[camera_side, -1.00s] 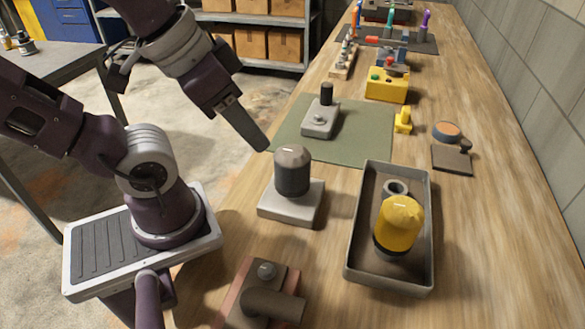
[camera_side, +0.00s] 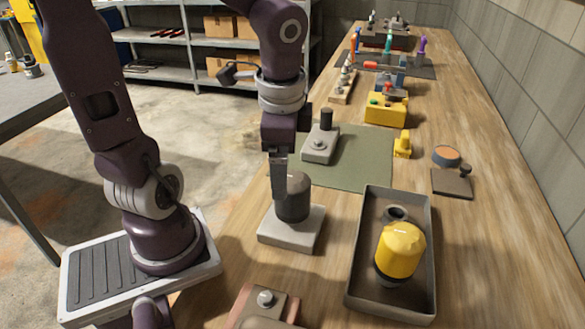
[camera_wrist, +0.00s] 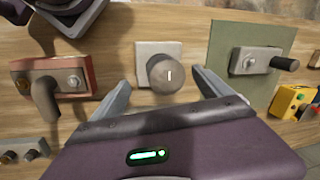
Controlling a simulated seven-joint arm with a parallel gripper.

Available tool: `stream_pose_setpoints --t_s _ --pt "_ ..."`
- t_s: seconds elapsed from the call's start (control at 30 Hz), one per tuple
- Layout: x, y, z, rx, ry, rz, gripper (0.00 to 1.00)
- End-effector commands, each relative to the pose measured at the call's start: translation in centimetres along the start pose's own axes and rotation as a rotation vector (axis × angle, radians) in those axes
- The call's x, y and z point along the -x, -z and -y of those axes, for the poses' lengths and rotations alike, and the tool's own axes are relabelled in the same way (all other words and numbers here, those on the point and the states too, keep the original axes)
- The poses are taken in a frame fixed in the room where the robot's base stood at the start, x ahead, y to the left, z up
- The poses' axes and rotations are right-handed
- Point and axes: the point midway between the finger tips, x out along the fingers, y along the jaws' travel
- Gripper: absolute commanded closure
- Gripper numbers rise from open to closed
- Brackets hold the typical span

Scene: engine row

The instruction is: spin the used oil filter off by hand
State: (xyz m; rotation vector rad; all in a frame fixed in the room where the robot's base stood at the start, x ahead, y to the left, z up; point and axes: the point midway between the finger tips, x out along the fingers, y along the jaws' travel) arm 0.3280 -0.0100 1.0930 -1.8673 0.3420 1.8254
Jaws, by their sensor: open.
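A dark grey, round-topped oil filter (camera_side: 294,203) stands upright on a pale square block (camera_side: 291,235); in the wrist view the filter (camera_wrist: 165,74) appears end-on. My gripper (camera_side: 281,190) points down at the filter, with a finger overlapping its left side in the side view. In the wrist view my gripper (camera_wrist: 161,80) is open, its two fingers apart on either side of the filter, with gaps showing. I cannot tell exactly how far down the fingers reach. A yellow filter (camera_side: 402,250) with a dark lower end is in the grey tray (camera_side: 427,270).
A dark ring (camera_side: 396,214) lies in the tray behind the yellow filter. A grey housing (camera_side: 320,145) stands on a green mat (camera_side: 362,160) behind. A reddish block with a brown pipe (camera_wrist: 48,95) is on the other side. Bare wood separates them.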

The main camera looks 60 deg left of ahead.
Motion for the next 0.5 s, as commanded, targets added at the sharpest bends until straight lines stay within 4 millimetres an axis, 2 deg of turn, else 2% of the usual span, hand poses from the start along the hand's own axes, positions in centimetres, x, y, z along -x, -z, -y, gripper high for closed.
stream_pose_setpoints --t_s 0.07,0.2,0.37,0.5 --pt "-1.5 0.8 1.0 -0.104 -0.090 0.003 0.11" --pt "-2.2 1.6 1.7 -0.218 -0.160 -0.036 0.11" --pt "-3.3 1.8 1.6 -0.250 -0.179 -0.048 0.11" --pt "-5.8 1.9 1.0 -0.252 -0.180 -0.049 0.11"
